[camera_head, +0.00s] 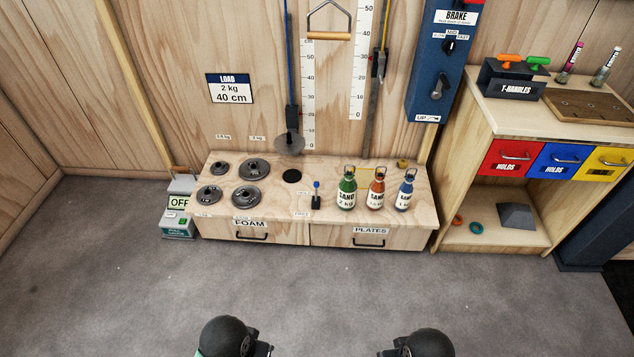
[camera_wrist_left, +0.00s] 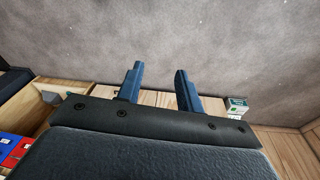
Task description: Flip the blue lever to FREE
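The blue lever (camera_head: 317,186) is a small blue-knobbed stick on a black base, set in the wooden bench top between the black disc and the sand bottles. Its knob stands up towards the back. A small label lies behind it and another, apparently FREE, lies in front. My left gripper (camera_wrist_left: 158,88) shows in the left wrist view with its two blue fingers apart and nothing between them. In the head view only dark rounded ends of my two arms show at the bottom edge, well in front of the bench. My right gripper's fingers are hidden there.
Green, orange and blue sand bottles (camera_head: 377,189) stand just right of the lever. Several dark weight plates (camera_head: 250,196) lie to its left. A rod with a disc (camera_head: 289,143) hangs behind. A brake panel (camera_head: 440,65) is on the wall. The grey floor (camera_head: 320,290) in front is clear.

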